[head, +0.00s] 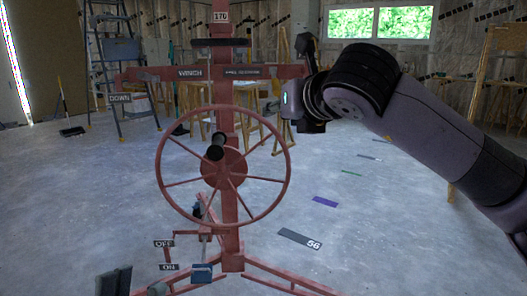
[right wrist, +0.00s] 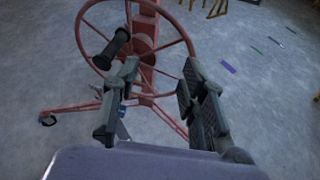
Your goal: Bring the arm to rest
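A red panel lift stands ahead, with a spoked wheel (head: 223,168) and a dark crank handle (head: 215,146) on its post. The wheel and the handle (right wrist: 118,42) also show in the right wrist view. My right arm reaches in from the right, and its gripper (head: 303,85) is raised beside the right end of the lift's crossbar. In the right wrist view its two fingers (right wrist: 160,100) are apart with nothing between them. A dark piece at the bottom left edge, seemingly my left gripper (head: 114,280), is mostly cut off.
The lift's red legs (head: 290,283) spread over the grey floor, with a lever beside OFF and ON labels (head: 165,256). A ladder (head: 110,65) and wooden sawhorses stand behind. The floor on the right is mostly clear, with a plate marked 56 (head: 300,239).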

